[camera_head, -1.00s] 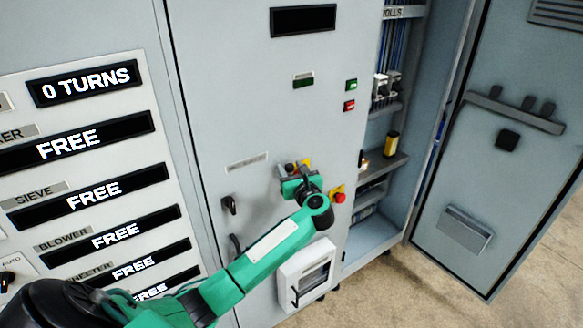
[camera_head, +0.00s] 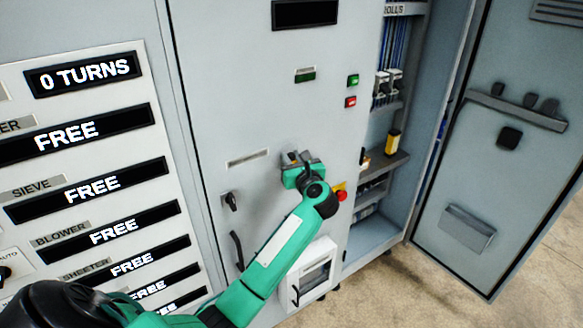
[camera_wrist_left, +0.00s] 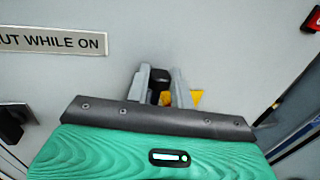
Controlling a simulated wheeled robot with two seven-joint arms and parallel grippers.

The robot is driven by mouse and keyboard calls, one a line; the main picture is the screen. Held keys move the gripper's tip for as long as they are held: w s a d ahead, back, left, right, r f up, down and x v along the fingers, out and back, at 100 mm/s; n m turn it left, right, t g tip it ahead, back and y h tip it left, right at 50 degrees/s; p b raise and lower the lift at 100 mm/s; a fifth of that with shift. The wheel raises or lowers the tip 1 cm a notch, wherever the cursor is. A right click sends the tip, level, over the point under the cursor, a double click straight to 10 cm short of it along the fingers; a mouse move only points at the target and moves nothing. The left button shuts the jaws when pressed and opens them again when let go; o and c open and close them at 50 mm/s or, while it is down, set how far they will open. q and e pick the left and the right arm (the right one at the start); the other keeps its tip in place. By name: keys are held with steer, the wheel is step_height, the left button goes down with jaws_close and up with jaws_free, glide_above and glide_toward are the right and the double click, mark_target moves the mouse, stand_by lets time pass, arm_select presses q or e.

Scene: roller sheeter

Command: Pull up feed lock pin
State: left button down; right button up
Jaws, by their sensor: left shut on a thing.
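My left gripper (camera_head: 299,158) is up against the grey cabinet front, below a small label plate. In the left wrist view its two grey fingers (camera_wrist_left: 162,80) are shut on a dark knob (camera_wrist_left: 160,84) standing out from the panel. A yellow piece (camera_wrist_left: 196,97) shows beside the right finger. The gripper hides most of the knob, and I cannot tell for sure whether it is the feed lock pin. My right gripper is not in view.
A red button on a yellow plate (camera_head: 341,196) sits just right of my left wrist. A black handle (camera_head: 231,202) is to the left, and a white box (camera_head: 313,273) below. An open cabinet with shelves (camera_head: 385,160) and its door (camera_head: 505,150) stand to the right.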

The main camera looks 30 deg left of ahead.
mark_target(288, 142)
arm_select(q)
steer(key=shift+d+r, duration=0.1)
steer(key=shift+r, duration=0.25)
step_height(288, 142, up, 2)
steer(key=shift+r, duration=0.3)
steer(key=c, duration=1.2)
jaws_free()
steer(key=shift+c, duration=0.2)
steer(key=shift+o, duration=0.2)
